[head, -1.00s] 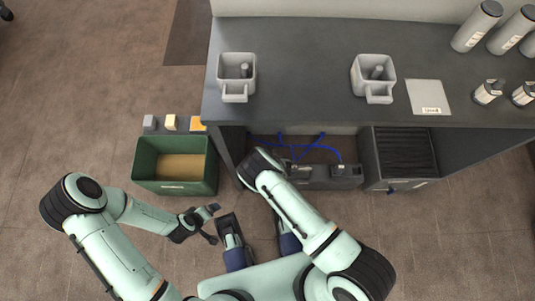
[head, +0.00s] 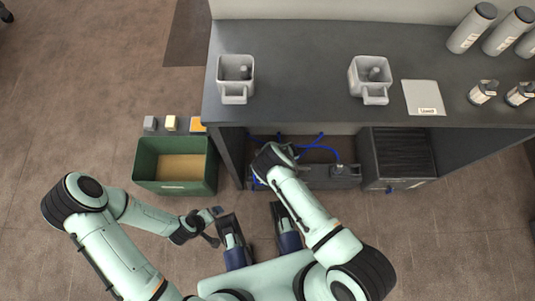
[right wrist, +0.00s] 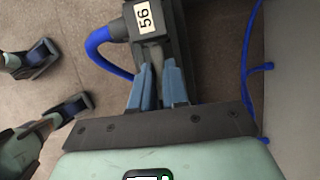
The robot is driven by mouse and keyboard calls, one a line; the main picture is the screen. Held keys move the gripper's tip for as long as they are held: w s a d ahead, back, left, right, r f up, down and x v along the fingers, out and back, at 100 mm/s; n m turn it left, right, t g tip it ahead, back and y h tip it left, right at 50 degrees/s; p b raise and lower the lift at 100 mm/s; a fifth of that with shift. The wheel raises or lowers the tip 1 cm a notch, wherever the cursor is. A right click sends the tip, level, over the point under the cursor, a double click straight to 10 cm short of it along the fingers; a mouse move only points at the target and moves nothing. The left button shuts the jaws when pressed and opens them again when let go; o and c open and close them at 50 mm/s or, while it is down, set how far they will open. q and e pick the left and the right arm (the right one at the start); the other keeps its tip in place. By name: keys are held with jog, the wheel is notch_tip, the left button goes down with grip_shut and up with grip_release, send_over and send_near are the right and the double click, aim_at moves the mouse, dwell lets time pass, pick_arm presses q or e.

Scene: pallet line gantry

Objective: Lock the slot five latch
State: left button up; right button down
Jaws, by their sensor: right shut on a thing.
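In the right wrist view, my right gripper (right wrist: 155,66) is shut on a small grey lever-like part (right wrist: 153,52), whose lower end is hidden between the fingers. The part sits on a dark housing (right wrist: 177,45) below a white label (right wrist: 145,17) that reads "56" sideways. I take it for a latch; no slot number five is legible. In the head view, the right wrist (head: 273,160) reaches under the counter's front edge and hides its fingers. My left gripper (head: 213,225) is open and empty over the floor, beside the green bin.
A blue cable (right wrist: 98,45) loops beside the housing, and another (right wrist: 247,70) runs along the right. The dark counter (head: 310,60) overhangs the work spot. A green bin (head: 140,165) stands left, and a dark ribbed box (head: 403,185) right. Open floor lies in front.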

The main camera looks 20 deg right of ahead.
jog(key=shift+n, duration=0.4)
jog(key=c, duration=1.1)
grip_release()
